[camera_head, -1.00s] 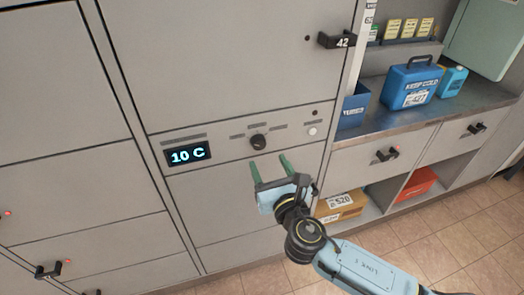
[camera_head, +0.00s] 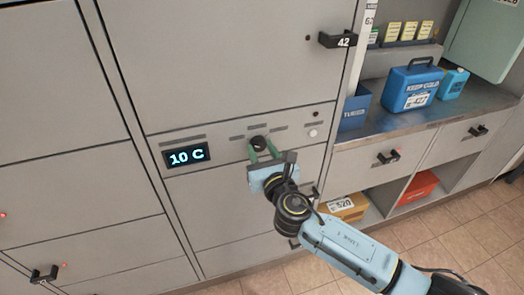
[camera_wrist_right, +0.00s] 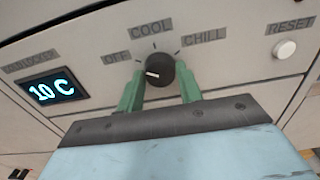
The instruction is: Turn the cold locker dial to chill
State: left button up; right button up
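The black round cold locker dial (camera_head: 259,143) sits on the locker's control strip. In the right wrist view the dial (camera_wrist_right: 158,70) has labels OFF to its left, COOL above and CHILL to its right. Its white mark lies on the left part of its face. The display (camera_head: 187,154) reads 10 C. My right gripper (camera_head: 262,149) is at the dial with its green fingers apart, one at each side. In the wrist view the fingers (camera_wrist_right: 160,82) flank the dial, with a small gap seeming to show on the right; contact is unclear. My left gripper is not in view.
A white RESET button (camera_wrist_right: 285,49) is right of the dial. A black handle marked 42 (camera_head: 337,40) sticks out above. To the right a counter (camera_head: 385,125) holds a blue KEEP COLD box (camera_head: 411,86). The locker front below the strip is flat.

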jog(key=shift+c, duration=1.4)
